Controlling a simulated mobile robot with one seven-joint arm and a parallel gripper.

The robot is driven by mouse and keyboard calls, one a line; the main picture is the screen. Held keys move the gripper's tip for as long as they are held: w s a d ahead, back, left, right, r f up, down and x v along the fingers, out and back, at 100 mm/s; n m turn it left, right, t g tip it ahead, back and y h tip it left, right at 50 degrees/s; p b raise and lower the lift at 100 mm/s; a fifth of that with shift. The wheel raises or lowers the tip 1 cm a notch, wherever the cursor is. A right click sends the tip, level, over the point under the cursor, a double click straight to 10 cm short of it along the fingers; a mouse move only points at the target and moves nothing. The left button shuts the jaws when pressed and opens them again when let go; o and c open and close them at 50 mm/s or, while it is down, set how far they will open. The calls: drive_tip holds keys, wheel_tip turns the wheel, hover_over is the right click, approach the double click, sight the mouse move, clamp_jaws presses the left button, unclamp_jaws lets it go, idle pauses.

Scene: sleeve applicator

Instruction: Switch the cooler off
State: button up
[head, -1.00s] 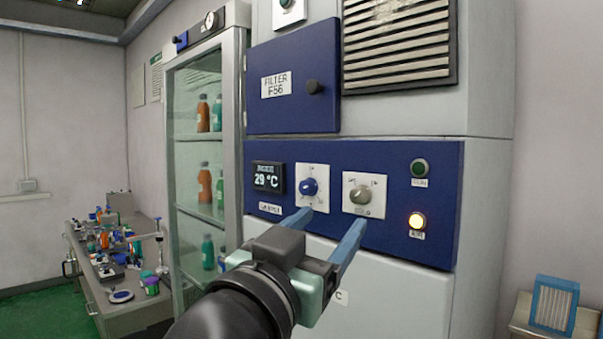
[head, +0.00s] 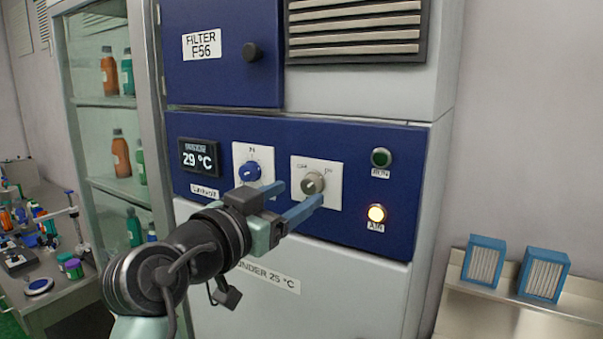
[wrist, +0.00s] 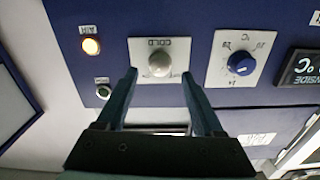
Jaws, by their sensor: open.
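A grey knob (head: 313,182) sits on a white plate on the blue control panel (head: 345,215). In the wrist view, which is upside down, the grey knob (wrist: 160,62) has a label that reads COLD. My gripper (head: 302,193) is open and points at this plate. In the wrist view my gripper (wrist: 158,76) has one finger on each side of the knob, and nothing is held. Whether the fingertips touch the knob or plate, I cannot tell. The display (head: 200,158) reads 29 °C.
A blue dial (head: 250,171) is left of the grey knob. A dark green button (head: 381,157) and a lit amber lamp (head: 376,213) are on the right. A glass cabinet (head: 110,130) with bottles stands left. Two blue-framed filters (head: 484,261) stand on a shelf at lower right.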

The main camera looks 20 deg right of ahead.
sight(307, 187)
drive_tip(key=shift+r+p+x, duration=0.2)
drive_tip(key=shift+p+x, duration=0.2)
drive_tip(key=shift+x, duration=0.85)
drive_tip(key=shift+w+d+f, duration=0.2)
drive_tip(key=shift+w+d, duration=0.1)
drive_tip(key=shift+d, duration=0.1)
clamp_jaws()
